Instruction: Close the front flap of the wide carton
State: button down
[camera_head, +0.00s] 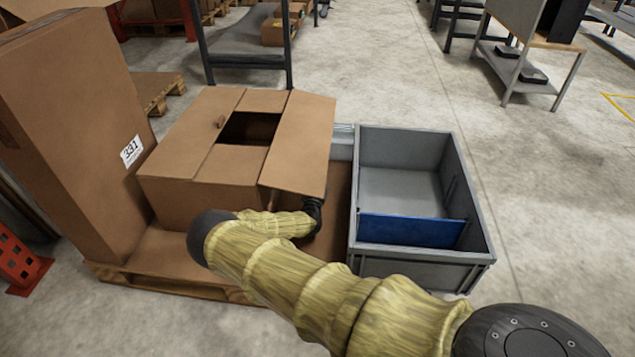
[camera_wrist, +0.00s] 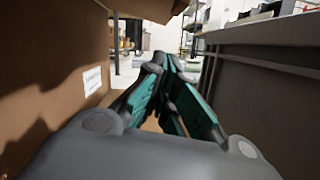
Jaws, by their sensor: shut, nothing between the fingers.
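The wide carton (camera_head: 170,198) is a brown box on a pallet, with a dark gap (camera_head: 252,127) in the middle of its top. Its left flap (camera_head: 195,125), far flap (camera_head: 263,101) and near flap (camera_head: 232,164) lie about flat around the gap. The right flap (camera_head: 303,140) slopes past the carton's right side. My gripper (camera_wrist: 163,62) is shut and empty in the wrist view, between the carton's side wall at left and a grey wall at right. A brown flap edge (camera_wrist: 145,8) hangs above it. In the head view the flap and my arm hide the fingers.
A grey bin (camera_head: 405,131) with a blue panel (camera_head: 410,230) inside stands close on the right. A tall carton (camera_head: 80,120) labelled 331 stands close on the left. The pallet (camera_head: 160,285) lies beneath. Open floor (camera_head: 540,180) lies further right.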

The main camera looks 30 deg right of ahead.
jog(key=shift+w+d+r+b, duration=0.15)
jog(key=shift+d+r+b, duration=0.2)
jog(key=shift+r, duration=0.4)
jog(key=shift+w+d+r+b, duration=0.2)
jog(key=shift+d+r+b, duration=0.1)
jog(key=shift+r, duration=0.45)
jog(key=shift+w+d+r+b, duration=0.15)
jog(key=shift+d+r+b, duration=0.15)
jog(key=shift+r, duration=0.45)
jog(key=shift+d, duration=0.15)
